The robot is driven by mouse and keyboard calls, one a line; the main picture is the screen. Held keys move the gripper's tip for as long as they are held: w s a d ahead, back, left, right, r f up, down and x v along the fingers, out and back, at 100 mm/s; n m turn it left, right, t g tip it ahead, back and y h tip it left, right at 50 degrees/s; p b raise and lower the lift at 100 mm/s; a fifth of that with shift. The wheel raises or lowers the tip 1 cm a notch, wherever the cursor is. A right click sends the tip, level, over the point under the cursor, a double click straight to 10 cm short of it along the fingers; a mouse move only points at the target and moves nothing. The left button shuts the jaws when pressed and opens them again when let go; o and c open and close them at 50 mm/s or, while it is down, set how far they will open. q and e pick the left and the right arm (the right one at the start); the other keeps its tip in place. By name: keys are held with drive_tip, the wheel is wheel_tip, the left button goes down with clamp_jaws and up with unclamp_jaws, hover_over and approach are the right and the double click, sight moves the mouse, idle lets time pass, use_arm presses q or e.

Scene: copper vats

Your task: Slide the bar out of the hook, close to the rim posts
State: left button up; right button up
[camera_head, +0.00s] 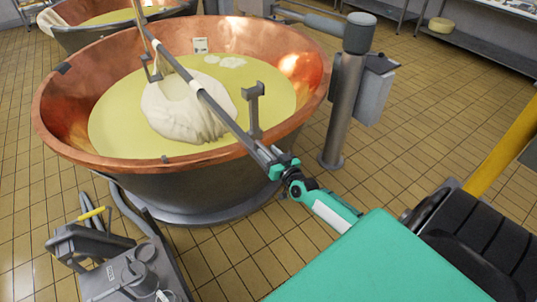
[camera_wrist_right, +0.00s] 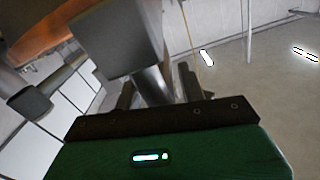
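A long grey bar (camera_head: 222,118) with white bands slants across the copper vat (camera_head: 60,105), over a pale bundle (camera_head: 185,108) in yellow liquid. My right gripper (camera_head: 280,166) appears shut around the bar's near end, just outside the near-right rim. In the right wrist view, a grey cylinder (camera_wrist_right: 152,86) lies between the dark fingers. A grey hook-like piece (camera_head: 152,70) is beside the bar's far part; whether the bar is still inside it is unclear. A grey post with a forked top (camera_head: 254,112) rises by the near-right rim, right of the bar. My left gripper is not visible.
A grey column (camera_head: 345,100) with a horizontal arm stands right of the vat. A grey machine with a yellow handle (camera_head: 92,214) is at lower left. A second vat (camera_head: 85,35) is behind. Tiled floor (camera_head: 420,130) is clear at right.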

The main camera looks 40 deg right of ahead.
drive_tip(key=shift+a, duration=0.25)
drive_tip(key=shift+s+f, duration=0.1)
drive_tip(key=shift+s, duration=0.3)
drive_tip(key=s+b, duration=0.2)
drive_tip(key=s, duration=1.1)
drive_tip(key=shift+a, duration=0.3)
drive_tip(key=s+a+f+n+g, duration=0.1)
drive_tip(key=s+a+f+g, duration=0.2)
drive_tip(key=f, duration=0.9)
drive_tip(key=s+a+f+g, duration=0.1)
drive_tip(key=s+f+g, duration=0.2)
drive_tip(key=s+f, duration=0.55)
drive_tip(key=s+a+f+n+g, duration=0.1)
drive_tip(key=s+a+f+g, duration=0.15)
drive_tip(key=f, duration=1.15)
drive_tip(key=s+a+f+n+g, duration=0.1)
drive_tip(key=s+a+f+g, duration=0.1)
drive_tip(key=s+f, duration=0.4)
drive_tip(key=s+a+f+n+g, duration=0.1)
drive_tip(key=s+a+f+g, duration=0.2)
drive_tip(key=s, duration=0.8)
drive_tip(key=s+a+f+n+g+y, duration=0.1)
drive_tip(key=s+a+f+g, duration=0.2)
drive_tip(key=s+a+f, duration=0.3)
drive_tip(key=s+f, duration=0.3)
drive_tip(key=shift+s+f+n, duration=0.2)
drive_tip(key=shift+f+n, duration=0.1)
